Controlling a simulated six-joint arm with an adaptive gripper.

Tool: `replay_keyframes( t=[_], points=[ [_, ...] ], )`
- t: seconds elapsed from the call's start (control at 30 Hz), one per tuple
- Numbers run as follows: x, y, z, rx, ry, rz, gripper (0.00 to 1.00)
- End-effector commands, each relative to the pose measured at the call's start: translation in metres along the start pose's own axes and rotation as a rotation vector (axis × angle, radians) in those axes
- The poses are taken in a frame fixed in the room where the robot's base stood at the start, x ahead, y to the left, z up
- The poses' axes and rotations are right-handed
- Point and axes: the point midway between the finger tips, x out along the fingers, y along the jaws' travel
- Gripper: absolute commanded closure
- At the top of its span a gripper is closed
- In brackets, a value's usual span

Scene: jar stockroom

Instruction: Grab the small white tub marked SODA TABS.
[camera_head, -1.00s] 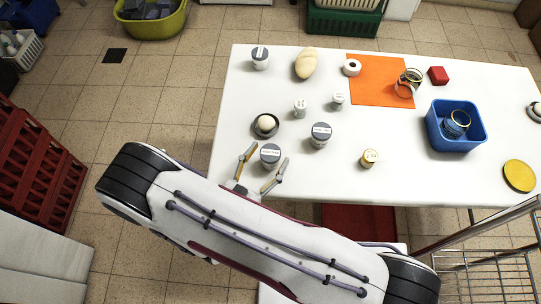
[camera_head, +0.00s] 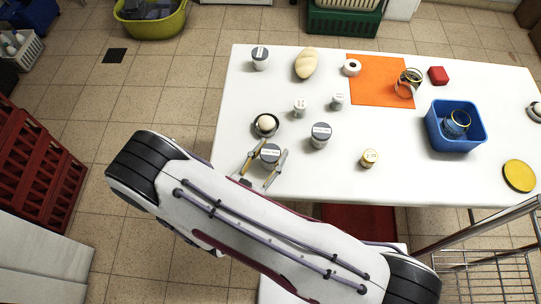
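A small tub with a grey lid and white label (camera_head: 270,154) stands upright near the table's front left; its lettering is too small to read. My gripper (camera_head: 276,147) reaches in from the front, one finger on each side of this tub. The fingers are apart; I cannot tell whether either touches it. Other candidates are two small white tubs (camera_head: 300,107) (camera_head: 338,101), a grey-lidded tub to the right (camera_head: 320,136), another at the back left (camera_head: 260,59), and one with a tan lid (camera_head: 369,158). I cannot read which says SODA TABS.
A dark bowl with a pale ball (camera_head: 266,125) sits just behind my gripper. A bread loaf (camera_head: 306,63), an orange mat (camera_head: 369,95), a glass jar (camera_head: 407,83) and a blue bin (camera_head: 456,145) stand farther off.

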Motion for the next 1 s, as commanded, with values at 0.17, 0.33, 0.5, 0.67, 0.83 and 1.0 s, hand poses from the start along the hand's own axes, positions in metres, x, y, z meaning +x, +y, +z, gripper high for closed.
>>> replay_keyframes(
  t=[0.17, 0.33, 0.5, 0.67, 0.83, 1.0],
  points=[
    [0.0, 0.0, 0.0, 0.0, 0.001, 0.0, 0.88],
    [0.0, 0.0, -0.001, 0.001, 0.001, 0.0, 0.88],
    [0.0, 0.0, -0.004, 0.001, 0.001, 0.0, 0.88],
    [0.0, 0.0, -0.012, 0.001, 0.001, 0.0, 0.88],
    [0.0, 0.0, -0.027, 0.003, 0.001, 0.0, 0.88],
    [0.0, 0.0, -0.045, 0.002, 0.001, 0.0, 0.88]
  ],
)
